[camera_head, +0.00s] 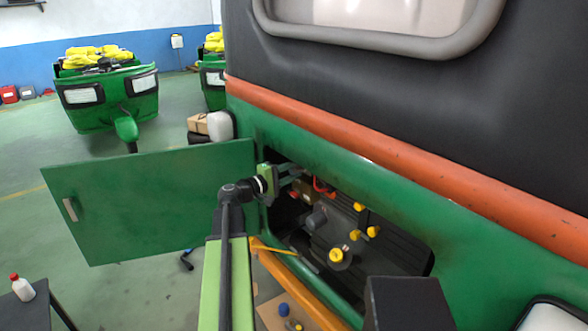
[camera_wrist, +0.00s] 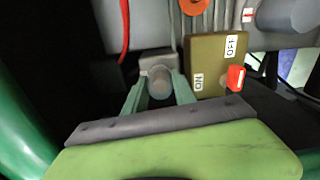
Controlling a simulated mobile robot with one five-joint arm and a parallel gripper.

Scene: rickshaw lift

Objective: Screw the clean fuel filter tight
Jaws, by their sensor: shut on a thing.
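A short grey cylinder, which I take to be the fuel filter (camera_wrist: 160,84), shows in the wrist view under a grey block-like mount (camera_wrist: 156,60). My gripper (camera_wrist: 161,92) is shut on it, with one pale green finger on each side. In the head view my gripper (camera_head: 288,170) reaches into the upper left of the open engine compartment in the green vehicle side. The filter is too small and covered to make out there. I cannot tell how far it is screwed in.
An olive switch box (camera_wrist: 218,66) with a red lever (camera_wrist: 236,78) stands close right of my gripper. A red cable (camera_wrist: 125,28) hangs to the left. The green door (camera_head: 150,200) stands open at left. Yellow caps (camera_head: 372,232) show deeper in the compartment.

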